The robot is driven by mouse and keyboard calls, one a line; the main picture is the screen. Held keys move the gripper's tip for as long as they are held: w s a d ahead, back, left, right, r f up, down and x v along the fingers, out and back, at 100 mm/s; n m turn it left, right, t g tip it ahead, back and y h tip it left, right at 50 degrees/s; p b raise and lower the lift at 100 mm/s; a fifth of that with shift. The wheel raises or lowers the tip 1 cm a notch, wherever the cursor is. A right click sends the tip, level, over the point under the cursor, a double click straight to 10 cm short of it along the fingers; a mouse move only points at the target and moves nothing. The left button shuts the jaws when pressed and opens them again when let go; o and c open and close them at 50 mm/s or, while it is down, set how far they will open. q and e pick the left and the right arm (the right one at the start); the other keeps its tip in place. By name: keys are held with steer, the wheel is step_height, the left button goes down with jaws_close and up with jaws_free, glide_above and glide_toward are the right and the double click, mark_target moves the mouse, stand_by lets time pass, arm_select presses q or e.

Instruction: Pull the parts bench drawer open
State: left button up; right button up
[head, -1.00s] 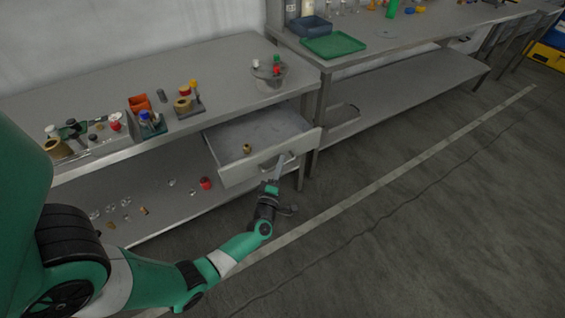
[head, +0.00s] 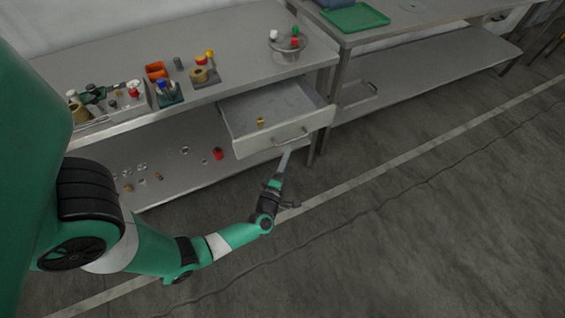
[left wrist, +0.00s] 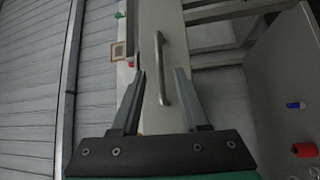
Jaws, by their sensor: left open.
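The parts bench drawer (head: 278,116) stands pulled out from under the bench top, its inside in view. Its front carries a metal bar handle (head: 291,138), which also shows in the left wrist view (left wrist: 163,68). My left gripper (head: 287,152) is open and empty, just in front of and below the handle in the head view. In the left wrist view the handle appears between the two spread fingers (left wrist: 160,74), and neither finger is visibly closed on it. My right gripper is in neither view.
A small brass-coloured part (head: 260,121) lies in the drawer. The bench top (head: 235,53) holds a bowl (head: 289,50), an orange bin (head: 157,71) and small parts. A red part (head: 218,153) lies on the lower shelf. The floor (head: 420,220) in front is clear.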

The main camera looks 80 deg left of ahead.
arm_select(q)
steer(key=v, duration=0.4)
steer(key=shift+s+d+p, duration=0.2)
steer(key=shift+d+p, duration=0.1)
